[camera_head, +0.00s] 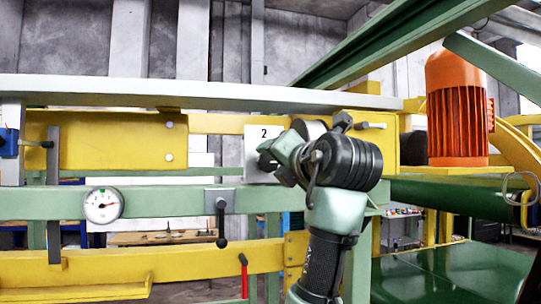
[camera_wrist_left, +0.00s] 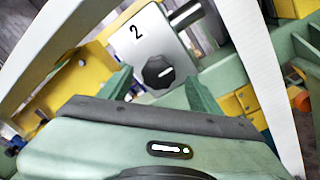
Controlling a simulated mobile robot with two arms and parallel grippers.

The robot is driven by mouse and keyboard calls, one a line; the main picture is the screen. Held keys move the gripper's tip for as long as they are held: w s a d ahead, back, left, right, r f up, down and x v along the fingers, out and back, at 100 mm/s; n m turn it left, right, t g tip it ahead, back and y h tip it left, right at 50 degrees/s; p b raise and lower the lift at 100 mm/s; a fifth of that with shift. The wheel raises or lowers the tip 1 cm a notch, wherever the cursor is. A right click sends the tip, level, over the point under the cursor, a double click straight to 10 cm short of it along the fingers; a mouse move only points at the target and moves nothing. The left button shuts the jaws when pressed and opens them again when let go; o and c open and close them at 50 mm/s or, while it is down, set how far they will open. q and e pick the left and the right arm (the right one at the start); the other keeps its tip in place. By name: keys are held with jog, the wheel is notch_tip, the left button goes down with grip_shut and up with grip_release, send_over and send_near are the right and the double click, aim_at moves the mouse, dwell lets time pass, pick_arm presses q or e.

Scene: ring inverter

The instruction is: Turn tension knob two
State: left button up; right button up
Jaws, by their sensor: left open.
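Tension knob two is a dark, faceted knob (camera_wrist_left: 158,72) with a light pointer line, on a pale plate (camera_wrist_left: 150,42) marked "2". In the left wrist view my left gripper (camera_wrist_left: 160,88) is open, with one green finger on each side of the knob and the knob between them in the picture. I cannot tell whether the fingers touch it. In the head view the plate (camera_head: 257,134) shows just left of my left gripper (camera_head: 275,157), which partly covers the knob area. My right gripper is not in view.
A round dial gauge (camera_head: 103,205) and a black-handled lever (camera_head: 221,218) sit on the green beam to the left. A red-handled lever (camera_head: 243,262) is lower down. An orange motor (camera_head: 457,108) stands at right. A long grey rail (camera_head: 200,93) runs above the plate.

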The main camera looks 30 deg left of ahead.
aim_at(271, 163)
pick_arm(q)
jog(key=p+x, duration=0.2)
jog(key=x, duration=0.2)
jog(key=shift+a, duration=0.25)
jog(key=shift+w, duration=0.1)
jog(key=shift+c, duration=1.2)
jog(key=c, duration=1.1)
jog(key=shift+f, duration=0.1)
jog(key=shift+b, duration=0.35)
